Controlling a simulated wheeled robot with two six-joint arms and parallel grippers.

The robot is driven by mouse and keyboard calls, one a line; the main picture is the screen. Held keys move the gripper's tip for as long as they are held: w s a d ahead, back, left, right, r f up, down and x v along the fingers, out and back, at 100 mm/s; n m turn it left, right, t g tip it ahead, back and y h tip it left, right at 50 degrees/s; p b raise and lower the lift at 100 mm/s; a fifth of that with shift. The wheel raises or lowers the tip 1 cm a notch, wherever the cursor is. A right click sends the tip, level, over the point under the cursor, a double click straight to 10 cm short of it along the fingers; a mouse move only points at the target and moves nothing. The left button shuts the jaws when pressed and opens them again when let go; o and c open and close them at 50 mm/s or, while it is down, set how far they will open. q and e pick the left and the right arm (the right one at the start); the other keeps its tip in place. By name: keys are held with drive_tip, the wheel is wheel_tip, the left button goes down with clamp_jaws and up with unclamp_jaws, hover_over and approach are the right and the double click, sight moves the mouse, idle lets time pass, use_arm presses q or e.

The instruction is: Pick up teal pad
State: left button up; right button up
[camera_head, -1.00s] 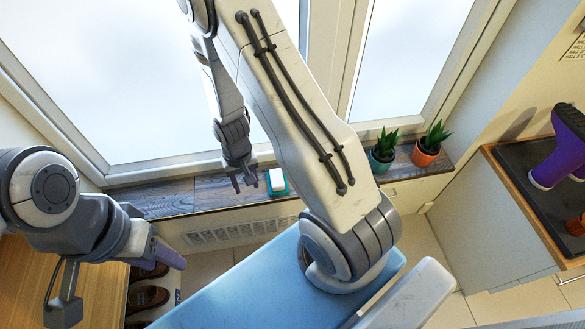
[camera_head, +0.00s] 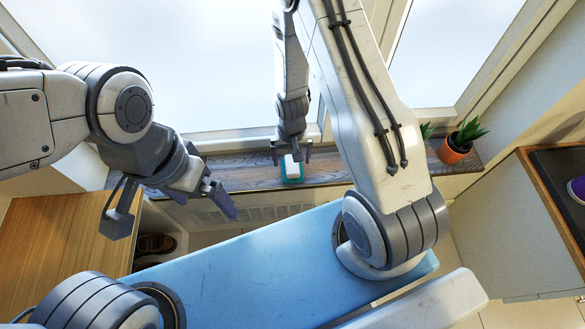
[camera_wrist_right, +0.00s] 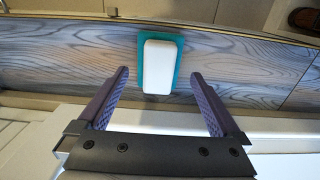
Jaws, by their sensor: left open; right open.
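The teal pad (camera_head: 293,180) lies on the dark wooden window sill (camera_head: 240,178), with a white block (camera_head: 292,166) on top of it. In the right wrist view the teal pad (camera_wrist_right: 178,58) shows as a border around the white block (camera_wrist_right: 158,68). My right gripper (camera_head: 291,152) is open and empty, pointing down at the pad. In the right wrist view its fingers (camera_wrist_right: 160,77) are spread wide on either side of the block's near end, apart from it. My left gripper (camera_head: 173,211) is open and empty, away from the pad at the left.
An orange pot with a plant (camera_head: 455,150) stands on the sill to the right; another plant (camera_head: 426,131) is mostly hidden behind my arm. A wooden cabinet (camera_head: 55,240) with shoes (camera_head: 155,245) is at left. A purple boot (camera_head: 577,190) is at the right edge.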

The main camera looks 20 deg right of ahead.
sight(292, 164)
wheel_tip(292, 164, down, 4)
drive_tip(key=b, duration=0.2)
drive_tip(key=shift+d+f+b, duration=0.1)
drive_tip(key=shift+f+b, duration=0.15)
drive_tip(key=shift+b, duration=0.05)
drive_tip(key=shift+r, duration=0.1)
drive_tip(key=c, duration=1.3)
drive_tip(key=shift+r, duration=0.15)
